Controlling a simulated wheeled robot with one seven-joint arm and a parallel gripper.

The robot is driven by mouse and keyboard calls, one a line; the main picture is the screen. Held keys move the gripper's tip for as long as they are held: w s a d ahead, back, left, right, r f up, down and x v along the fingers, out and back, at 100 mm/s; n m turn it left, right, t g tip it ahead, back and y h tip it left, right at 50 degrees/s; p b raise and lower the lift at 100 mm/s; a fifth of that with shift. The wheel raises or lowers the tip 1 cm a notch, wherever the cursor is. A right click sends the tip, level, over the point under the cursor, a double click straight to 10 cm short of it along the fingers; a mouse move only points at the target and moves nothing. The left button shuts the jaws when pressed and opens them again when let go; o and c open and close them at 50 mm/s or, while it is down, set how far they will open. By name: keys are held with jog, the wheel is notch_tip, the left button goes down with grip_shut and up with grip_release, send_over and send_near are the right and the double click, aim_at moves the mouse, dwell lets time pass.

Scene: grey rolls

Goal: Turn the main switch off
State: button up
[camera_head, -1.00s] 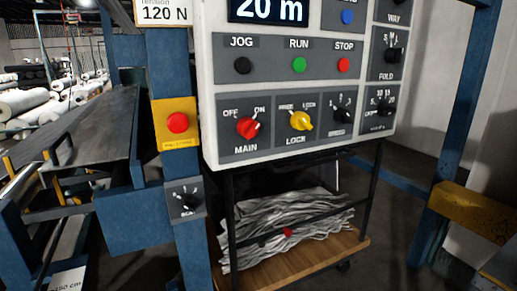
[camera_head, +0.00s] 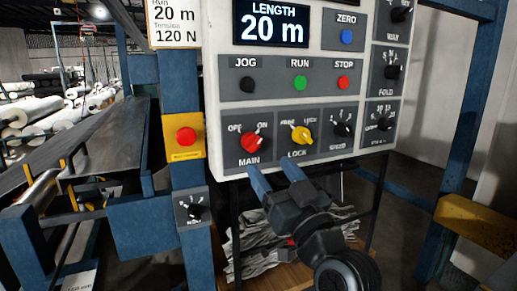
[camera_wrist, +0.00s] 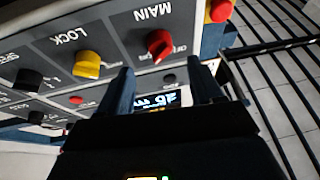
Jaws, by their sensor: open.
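The main switch (camera_head: 251,141) is a red rotary knob on the control panel's lower left, above the label MAIN. Its pointer leans to the upper right, toward ON. It also shows in the wrist view (camera_wrist: 159,44), where the panel appears turned over. My gripper (camera_head: 275,172) is just below the panel, below and slightly right of the red knob. Its two blue fingers are apart with nothing between them. In the wrist view, my gripper (camera_wrist: 162,82) frames a gap, with the knob beyond the fingertips. The fingers do not touch the knob.
The yellow lock knob (camera_head: 302,135) sits right of the main switch, with black knobs beyond. A red button on a yellow plate (camera_head: 185,136) is on the blue post to the left.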

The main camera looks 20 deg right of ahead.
aim_at(256, 147)
jog(key=p+x, duration=0.2)
jog(key=x, duration=0.3)
jog(key=shift+r+p, duration=0.2)
jog(key=shift+p, duration=0.15)
jog(key=shift+w+r, duration=0.1)
jog(key=shift+w, duration=0.75)
jog(key=c, duration=1)
jog(key=shift+c, duration=0.3)
